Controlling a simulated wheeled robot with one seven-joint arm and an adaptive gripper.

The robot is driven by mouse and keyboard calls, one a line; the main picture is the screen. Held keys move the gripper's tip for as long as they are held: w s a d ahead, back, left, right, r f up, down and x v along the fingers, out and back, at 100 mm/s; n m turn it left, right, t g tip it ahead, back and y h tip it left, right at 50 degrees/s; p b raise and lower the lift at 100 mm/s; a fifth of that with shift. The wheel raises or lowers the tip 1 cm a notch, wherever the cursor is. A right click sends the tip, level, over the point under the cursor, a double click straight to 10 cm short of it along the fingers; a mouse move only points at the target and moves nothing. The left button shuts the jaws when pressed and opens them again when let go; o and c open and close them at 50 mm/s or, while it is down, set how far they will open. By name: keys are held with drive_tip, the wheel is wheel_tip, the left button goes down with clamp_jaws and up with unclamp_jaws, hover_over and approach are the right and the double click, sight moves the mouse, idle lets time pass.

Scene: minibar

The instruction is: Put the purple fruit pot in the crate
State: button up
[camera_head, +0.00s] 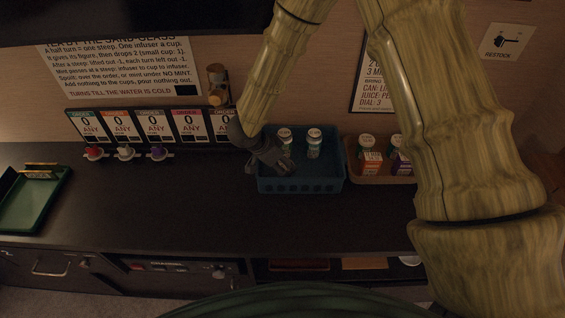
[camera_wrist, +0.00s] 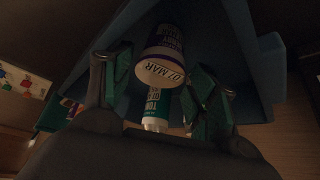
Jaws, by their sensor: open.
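The purple fruit pot (camera_wrist: 165,48), with a purple band and a white end marked "07 MAR", shows in the wrist view just beyond and between my fingertips, inside the blue crate (camera_wrist: 262,60). In the head view the crate (camera_head: 305,185) stands on the dark counter. My gripper (camera_head: 284,168) reaches down into its left part and hides the pot there. My gripper (camera_wrist: 160,88) is open, its green-padded fingers apart on either side of the pot. I cannot tell whether they touch it. A white and teal bottle (camera_wrist: 154,108) also shows between the fingers.
White-capped bottles (camera_head: 313,141) stand at the back of the crate. A tan tray (camera_head: 378,174) with orange and purple containers (camera_head: 371,162) is close on its right. A green tray (camera_head: 38,200) lies far left. Dispensers (camera_head: 125,153) line the wall; the counter between is clear.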

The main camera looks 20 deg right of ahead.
drive_tip(key=b+v, duration=0.1)
drive_tip(key=v, duration=1.1)
drive_tip(key=shift+r, duration=0.1)
